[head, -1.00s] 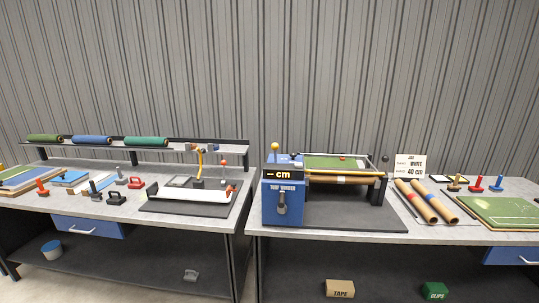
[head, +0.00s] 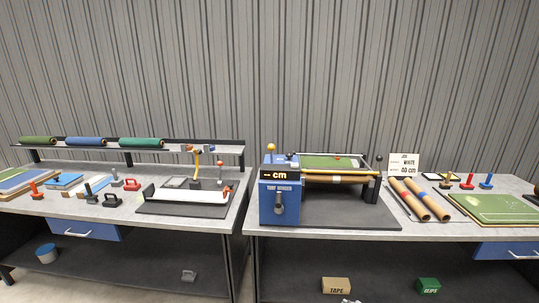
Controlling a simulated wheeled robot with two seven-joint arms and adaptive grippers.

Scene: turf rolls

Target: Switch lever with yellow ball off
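The yellow ball (head: 271,147) tops a lever that stands upright at the back left of the blue turf winder (head: 280,205) on the right bench. The lever's lower part is hidden behind the winder's display box, which reads "-- cm". Another lever with a black ball (head: 379,159) rises at the winder's right end. A lever with a red ball (head: 220,164) stands on the black-based device on the left bench. Neither of my grippers can be made out in the head view.
The left bench holds turf rolls on a rack (head: 85,141) and several small handled tools. A narrow gap separates the benches.

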